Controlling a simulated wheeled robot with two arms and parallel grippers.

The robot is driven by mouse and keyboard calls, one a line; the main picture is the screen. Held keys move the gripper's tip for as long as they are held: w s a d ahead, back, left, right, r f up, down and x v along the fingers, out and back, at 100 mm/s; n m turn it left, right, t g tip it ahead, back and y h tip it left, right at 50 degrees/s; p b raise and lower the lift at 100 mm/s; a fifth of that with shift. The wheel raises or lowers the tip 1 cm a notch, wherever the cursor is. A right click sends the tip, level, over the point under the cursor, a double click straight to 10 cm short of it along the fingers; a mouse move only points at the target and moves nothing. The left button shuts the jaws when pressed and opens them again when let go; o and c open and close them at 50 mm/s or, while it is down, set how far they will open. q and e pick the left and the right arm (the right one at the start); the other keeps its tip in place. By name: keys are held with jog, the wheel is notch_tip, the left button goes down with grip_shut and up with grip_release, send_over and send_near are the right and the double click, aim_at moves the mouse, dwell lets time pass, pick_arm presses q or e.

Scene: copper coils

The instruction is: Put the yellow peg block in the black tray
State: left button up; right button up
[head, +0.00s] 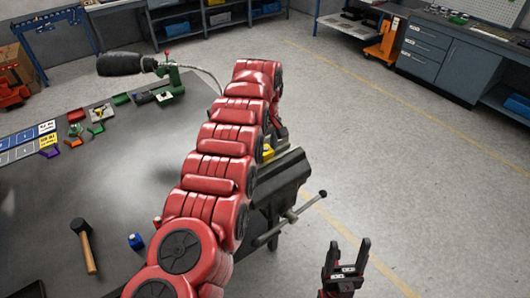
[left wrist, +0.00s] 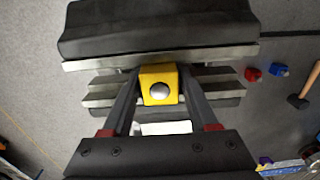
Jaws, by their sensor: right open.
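The yellow peg block (left wrist: 158,84) has a round silver peg top and sits at the vise jaws in the left wrist view. A small yellow part of it (head: 268,153) shows beside my red left arm in the head view. My left gripper (left wrist: 159,72) has one finger on each side of the block, very close to it; I cannot tell whether they press on it. In the head view my arm mostly hides this gripper. My right gripper (head: 347,252) is open and empty at the lower right, over the floor. I cannot make out the black tray.
The dark vise (head: 278,190) with its handle bar stands at the table's right edge. On the grey table (head: 120,185) are a hammer (head: 86,246), a small blue object (head: 136,241), a green tool (head: 172,78) and small coloured parts.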

aim_at(265, 148)
pick_arm(q)
jog(key=c, duration=0.8)
jog(key=shift+c, duration=0.2)
jog(key=shift+r+p, duration=0.35)
jog(key=shift+r, duration=0.95)
jog(key=shift+r+p, duration=0.75)
jog(key=shift+r, duration=0.5)
jog(key=shift+r+p, duration=1.15)
jog(key=shift+r, duration=0.35)
jog(key=shift+f, duration=0.15)
